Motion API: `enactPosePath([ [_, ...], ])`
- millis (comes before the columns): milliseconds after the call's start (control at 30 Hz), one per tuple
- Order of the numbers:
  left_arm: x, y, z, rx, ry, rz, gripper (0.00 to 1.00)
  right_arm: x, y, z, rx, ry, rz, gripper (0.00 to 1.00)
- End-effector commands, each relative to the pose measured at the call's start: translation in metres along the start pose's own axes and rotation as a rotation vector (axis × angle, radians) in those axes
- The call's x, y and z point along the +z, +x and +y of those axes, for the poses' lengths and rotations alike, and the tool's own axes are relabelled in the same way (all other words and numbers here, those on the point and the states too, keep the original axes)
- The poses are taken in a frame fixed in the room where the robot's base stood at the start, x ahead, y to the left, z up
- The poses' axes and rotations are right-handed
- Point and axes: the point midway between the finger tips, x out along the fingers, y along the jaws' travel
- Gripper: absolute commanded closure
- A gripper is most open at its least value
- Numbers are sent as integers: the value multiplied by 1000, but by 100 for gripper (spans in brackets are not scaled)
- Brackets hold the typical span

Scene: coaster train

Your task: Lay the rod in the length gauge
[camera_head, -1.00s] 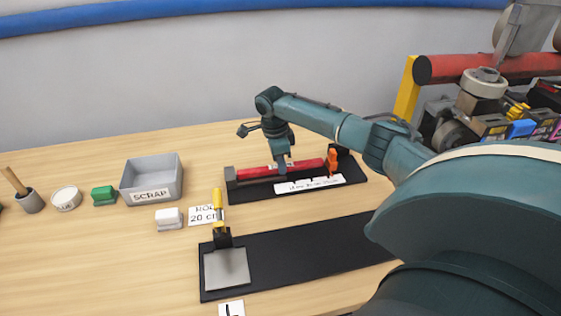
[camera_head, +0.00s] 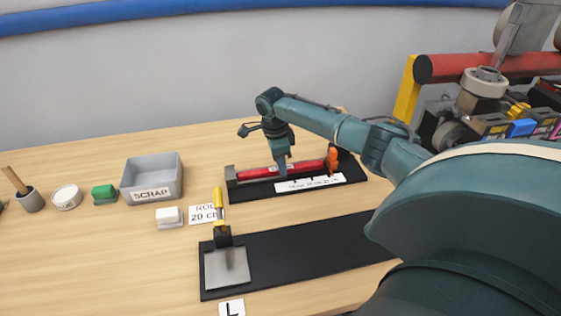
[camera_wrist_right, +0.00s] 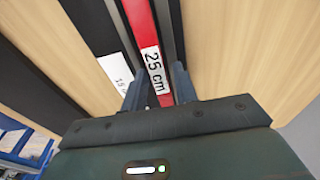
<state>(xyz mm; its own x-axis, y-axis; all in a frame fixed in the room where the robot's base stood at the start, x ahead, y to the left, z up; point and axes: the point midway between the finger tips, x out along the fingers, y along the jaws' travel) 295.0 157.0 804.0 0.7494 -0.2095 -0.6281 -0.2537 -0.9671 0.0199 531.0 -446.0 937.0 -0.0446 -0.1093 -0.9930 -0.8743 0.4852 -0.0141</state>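A red rod (camera_head: 308,165) with a white "25 cm" label lies lengthwise in the black length gauge (camera_head: 355,175). In the right wrist view the rod (camera_wrist_right: 140,22) runs between the gauge's grey rails, and its label reads clearly. My right gripper (camera_head: 282,168) is down at the rod. In the right wrist view its two fingers (camera_wrist_right: 157,85) stand on either side of the rod, spread, with a gap visible on the left side. My left gripper is not in view.
An orange stop (camera_head: 333,158) stands at the gauge's right end and a white scale card (camera_head: 310,183) lies along its front. In front is a black board (camera_head: 310,252) with a yellow-handled tool (camera_head: 218,205). A grey SCRAP bin (camera_head: 152,180) stands left.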

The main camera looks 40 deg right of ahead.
Motion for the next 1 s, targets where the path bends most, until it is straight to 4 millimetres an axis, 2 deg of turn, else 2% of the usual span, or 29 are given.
enactPosePath([
  [33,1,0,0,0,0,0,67,3,10,9,30,-11,8,59],
  [67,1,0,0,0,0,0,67,3,10,9,29,-11,8,59],
  [267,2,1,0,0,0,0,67,1,-8,7,24,-11,7,59],
  [700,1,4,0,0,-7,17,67,1,-103,3,13,-7,2,59],
  [833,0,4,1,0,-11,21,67,1,-119,2,12,-6,3,59],
  [1000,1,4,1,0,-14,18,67,0,-127,3,14,-6,4,59],
])
